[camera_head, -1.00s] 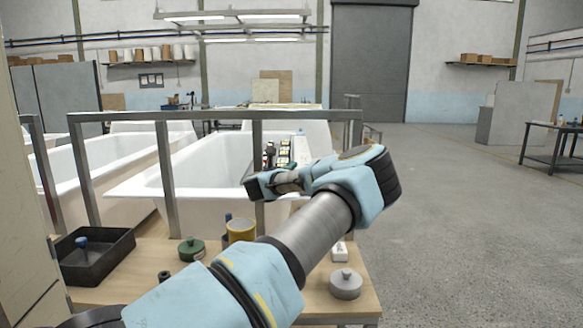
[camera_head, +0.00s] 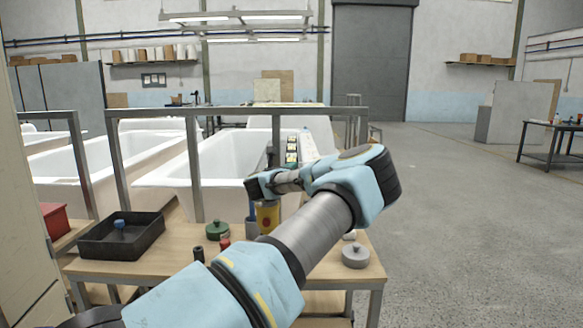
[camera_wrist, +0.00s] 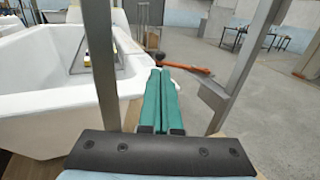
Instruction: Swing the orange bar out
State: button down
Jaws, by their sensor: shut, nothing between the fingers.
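The orange bar (camera_wrist: 188,68) shows in the wrist view, just beyond and to the right of my fingertips. It runs roughly sideways, with a dark rounded part at its left end. My gripper (camera_wrist: 162,72) has its two green fingers side by side and shut, with nothing between them. The fingers point forward between two grey metal posts. I cannot tell whether the fingertips touch the bar. In the head view my gripper (camera_head: 254,188) reaches towards the metal frame, and I cannot make out the orange bar there.
A grey metal frame (camera_head: 235,112) stands in front of white bathtub shells (camera_head: 232,160). A wooden table (camera_head: 170,262) holds a black tray (camera_head: 143,244), a green lidded piece (camera_head: 217,229) and a grey lidded piece (camera_head: 356,256). The floor (camera_head: 470,220) at the right is clear.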

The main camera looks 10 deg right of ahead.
jog(key=a+f+n+t+y, duration=0.1)
jog(key=a+f+n+y, duration=0.2)
jog(key=a+n+y, duration=1.05)
jog(key=s+a+f+n+g+h, duration=0.1)
jog(key=s+a+f+n+g, duration=0.1)
jog(key=s+a+n, duration=0.35)
jog(key=s+a+f+n+g, duration=0.2)
jog(key=a+f+n, duration=0.1)
jog(key=a+n, duration=0.55)
jog(key=s+d+r+n+g+h, duration=0.1)
jog(key=s+n+g, duration=0.5)
jog(key=s, duration=1)
jog(key=s+d+n+g+h, duration=0.25)
jog(key=s+n, duration=0.55)
jog(key=s, duration=0.9)
notch_tip(320, 180, down, 11)
jog(key=s+g+b, duration=0.2)
jog(key=s+b, duration=0.1)
jog(key=b, duration=0.8)
notch_tip(320, 180, up, 18)
jog(key=p, duration=1.8)
jog(key=shift+w+a+f+y, duration=0.15)
jog(key=shift+w+f+y, duration=0.05)
jog(key=shift+y, duration=0.2)
